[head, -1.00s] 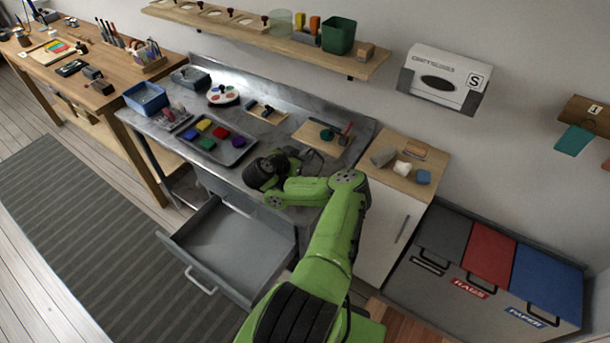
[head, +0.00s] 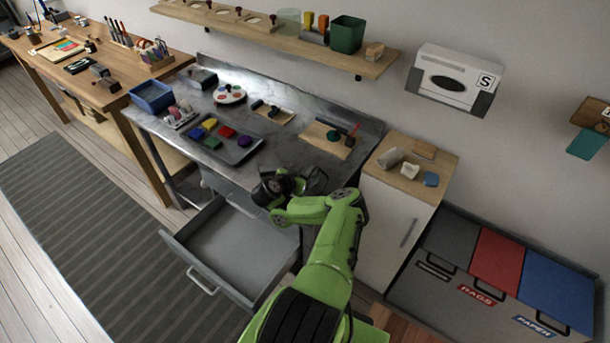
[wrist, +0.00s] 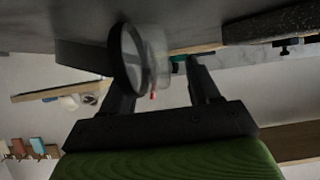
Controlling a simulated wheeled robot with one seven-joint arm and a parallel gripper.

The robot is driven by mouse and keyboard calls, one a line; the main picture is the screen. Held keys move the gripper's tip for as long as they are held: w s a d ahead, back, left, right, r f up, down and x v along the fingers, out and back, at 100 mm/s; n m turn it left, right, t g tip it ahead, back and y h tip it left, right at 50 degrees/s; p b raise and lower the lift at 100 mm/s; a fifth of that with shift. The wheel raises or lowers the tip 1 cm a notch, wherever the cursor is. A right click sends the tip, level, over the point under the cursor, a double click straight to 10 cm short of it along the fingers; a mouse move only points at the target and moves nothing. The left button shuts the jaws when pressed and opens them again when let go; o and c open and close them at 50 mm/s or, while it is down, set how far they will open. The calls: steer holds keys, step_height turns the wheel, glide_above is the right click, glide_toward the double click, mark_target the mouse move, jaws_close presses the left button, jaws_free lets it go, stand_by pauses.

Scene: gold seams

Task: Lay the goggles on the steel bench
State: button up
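The goggles show in the wrist view as a dark round rim (wrist: 128,58) with a pale clear part beside it, between the two fingers. My gripper (wrist: 163,80) appears shut on them, its fingers held apart by their width. The far side of the goggles at the right finger is hard to make out. In the head view my gripper (head: 300,183) is at the front right edge of the steel bench (head: 300,160). The goggles are not clearly separable from the dark gripper there. I cannot tell whether they touch the bench top.
A grey drawer (head: 235,250) stands open and empty below the bench. A paint tray (head: 240,150), a wooden board with tools (head: 318,142) and a blue bin (head: 152,96) occupy the bench. The front right bench top is bare. A white cabinet (head: 390,225) stands to the right.

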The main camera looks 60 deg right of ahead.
steer(key=shift+a+r, duration=0.1)
steer(key=shift+r, duration=0.15)
steer(key=p+v, duration=1.1)
steer(key=p, duration=0.2)
steer(key=shift+a+r, duration=0.15)
steer(key=shift+a, duration=0.2)
